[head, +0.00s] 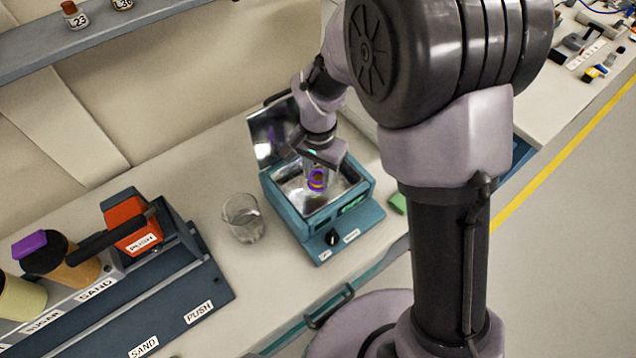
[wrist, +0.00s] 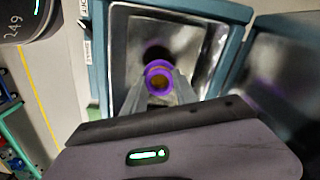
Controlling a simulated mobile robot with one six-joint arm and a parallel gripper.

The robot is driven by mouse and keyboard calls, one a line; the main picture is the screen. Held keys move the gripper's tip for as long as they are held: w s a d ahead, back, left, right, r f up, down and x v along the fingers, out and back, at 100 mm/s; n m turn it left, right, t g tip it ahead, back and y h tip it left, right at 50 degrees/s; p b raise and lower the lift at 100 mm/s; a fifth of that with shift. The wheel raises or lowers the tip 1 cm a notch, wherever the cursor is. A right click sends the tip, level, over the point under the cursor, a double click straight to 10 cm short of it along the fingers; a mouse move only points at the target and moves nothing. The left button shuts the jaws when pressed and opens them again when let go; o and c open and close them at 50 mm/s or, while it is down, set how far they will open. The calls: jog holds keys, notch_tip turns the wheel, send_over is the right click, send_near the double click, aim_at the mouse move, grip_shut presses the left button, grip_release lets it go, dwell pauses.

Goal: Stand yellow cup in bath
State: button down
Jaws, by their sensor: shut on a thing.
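The yellow cup (head: 317,180) is small, with a purple rim and orange-yellow colour inside it. It also shows in the wrist view (wrist: 159,79) between my fingertips. My gripper (head: 318,171) points down over the bath and is shut on the cup. The bath (head: 367,190) is a teal box with a shiny metal basin, and its lid (head: 268,142) stands open at the back left. In the wrist view the bath's basin (wrist: 205,50) surrounds the cup on the picture. The cup is within the basin's outline; I cannot tell whether its base touches the floor.
A clear glass beaker (head: 243,217) stands just left of the bath. A dispenser rack (head: 180,285) with SAND and SUGAR labels is at the lower left. A green block (head: 398,202) lies right of the bath. A shelf (head: 110,35) with small jars is at upper left.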

notch_tip(320, 180, down, 4)
jog(key=shift+w+b, duration=0.1)
jog(key=shift+b, duration=0.4)
jog(key=shift+f, duration=0.2)
jog(key=c, duration=1)
grip_release()
notch_tip(320, 180, up, 13)
jog(key=p, duration=0.4)
notch_tip(320, 180, up, 11)
jog(key=t+y, duration=0.1)
jog(key=t, duration=0.2)
send_over(319, 184)
jog(key=s+d, duration=0.5)
jog(key=s+d+r+n+t+y, duration=0.1)
jog(key=s+d+r+n+t, duration=0.1)
jog(key=s, duration=0.8)
notch_tip(319, 184, up, 2)
jog(key=shift+s+d+r+t, duration=0.1)
jog(key=shift+s+d+t, duration=0.25)
jog(key=shift+d, duration=0.2)
